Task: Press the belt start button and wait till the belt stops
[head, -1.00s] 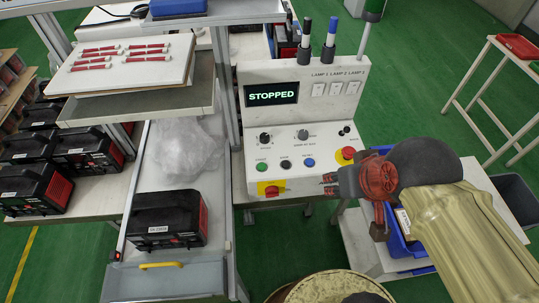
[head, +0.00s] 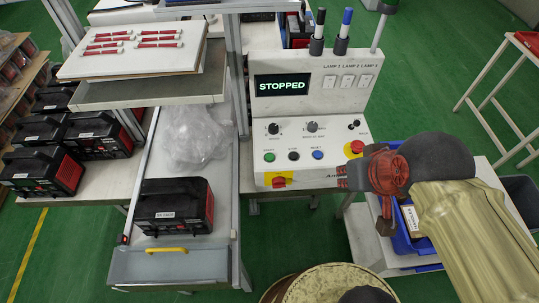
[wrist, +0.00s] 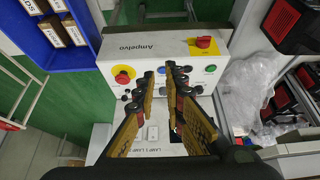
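The white control panel (head: 318,100) stands in the middle of the head view, with a screen (head: 281,84) reading STOPPED. Its lower face has a green button (head: 269,157), a black button (head: 294,156) and a blue button (head: 318,155) in a row. The green button also shows in the wrist view (wrist: 210,68). I cannot read the button labels. My gripper (head: 342,180) is by the panel's lower right front, right of the green button. In the wrist view its fingers (wrist: 161,70) are apart with a gap between them, and nothing is held.
A red emergency knob (head: 355,148) and a red switch on a yellow plate (head: 279,180) are on the panel. A black-and-red device (head: 174,206) sits on the belt at left, before clear plastic wrap (head: 190,136). A blue bin (head: 407,240) stands below my arm.

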